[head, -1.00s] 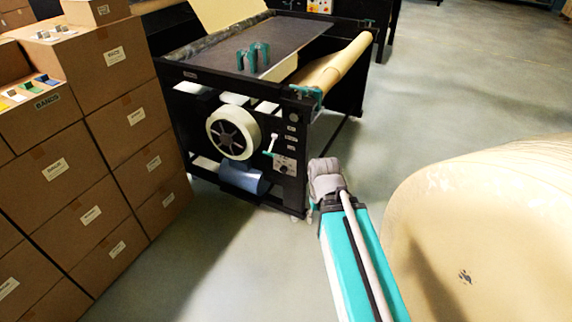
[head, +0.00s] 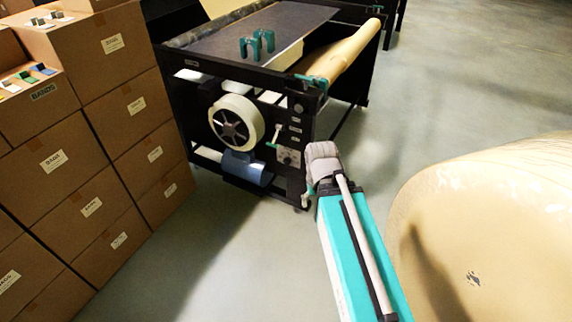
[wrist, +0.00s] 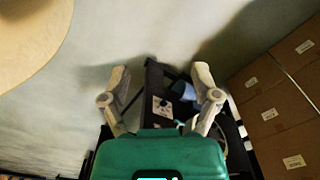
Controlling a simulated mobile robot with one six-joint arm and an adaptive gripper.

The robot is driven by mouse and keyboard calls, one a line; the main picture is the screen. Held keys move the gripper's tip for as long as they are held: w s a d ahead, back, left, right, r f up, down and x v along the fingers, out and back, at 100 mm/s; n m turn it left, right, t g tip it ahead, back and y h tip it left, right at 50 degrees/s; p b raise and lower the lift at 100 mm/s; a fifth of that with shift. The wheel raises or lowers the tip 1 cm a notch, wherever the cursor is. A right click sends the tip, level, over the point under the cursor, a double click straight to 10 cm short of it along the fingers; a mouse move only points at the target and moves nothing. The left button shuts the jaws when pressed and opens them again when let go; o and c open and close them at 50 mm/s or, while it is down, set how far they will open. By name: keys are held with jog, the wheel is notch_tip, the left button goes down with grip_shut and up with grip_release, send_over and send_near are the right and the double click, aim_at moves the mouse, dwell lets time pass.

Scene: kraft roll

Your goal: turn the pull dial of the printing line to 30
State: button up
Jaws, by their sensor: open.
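The printing line is a black-framed machine (head: 310,130) in the upper middle of the head view. On its end post is a small light panel with a dark round dial (head: 288,157), below a white lever with a green end. The same panel (wrist: 163,107) shows small between my fingers in the wrist view. The dial's numbers are too small to read. My gripper (wrist: 161,75) is open and empty, its two pale fingers spread wide. In the head view my arm's grey wrist is just right of and below the panel and mostly hides the gripper.
Stacked cardboard boxes (head: 95,150) stand left of the machine. A large kraft roll (head: 490,230) fills the right foreground. A pale-rimmed wheel (head: 236,123) and a blue roll (head: 247,168) sit left of the panel. Grey floor (head: 450,90) is clear right of the machine.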

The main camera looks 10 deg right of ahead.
jog(key=shift+o, duration=0.3)
jog(key=shift+w+f+b, duration=0.3)
jog(key=shift+f, duration=0.1)
jog(key=n+t+h+b, duration=0.95)
jog(key=n+b, duration=1.95)
jog(key=b, duration=1.9)
send_near(286, 162)
jog(key=shift+t+y, duration=0.75)
jog(key=shift+s+a+r, duration=0.3)
jog(key=shift+s+r, duration=0.05)
jog(key=shift+s, duration=0.5)
jog(key=shift+s+a+r, duration=0.3)
jog(key=shift+s, duration=0.55)
jog(key=shift+s+a+r, duration=0.3)
jog(key=shift+s+r, duration=0.05)
jog(key=shift+s, duration=0.5)
jog(key=shift+w, duration=0.1)
jog(key=b+x, duration=0.5)
jog(key=x, duration=0.8)
jog(key=shift+w+d+f+b, duration=0.2)
jog(key=shift+w+b, duration=0.05)
jog(key=shift+b, duration=0.05)
